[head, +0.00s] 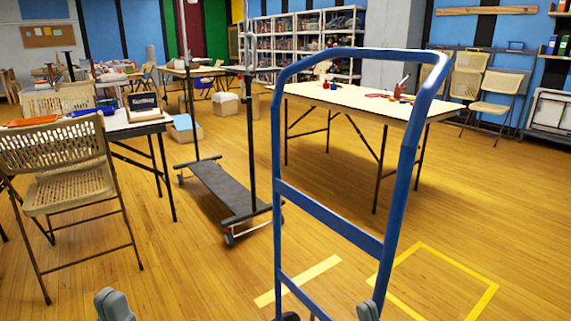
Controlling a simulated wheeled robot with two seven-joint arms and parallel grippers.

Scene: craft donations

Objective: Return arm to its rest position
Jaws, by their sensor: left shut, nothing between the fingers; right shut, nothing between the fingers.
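My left gripper (114,305) shows as a grey shape at the bottom edge, left of centre. It is shut and empty, over bare wooden floor. My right gripper (368,311) shows as a small grey shape at the bottom edge, right of centre. It is shut and empty, and appears close to the lower right side of a blue hand truck frame (330,219); I cannot tell whether they touch. Most of both arms is out of view.
A folding chair (68,186) and a table (140,127) stand at left. A wheeled rack (215,187) stands at centre left. A long table (335,98) with craft items is behind the hand truck. Yellow tape (455,255) marks the floor at right.

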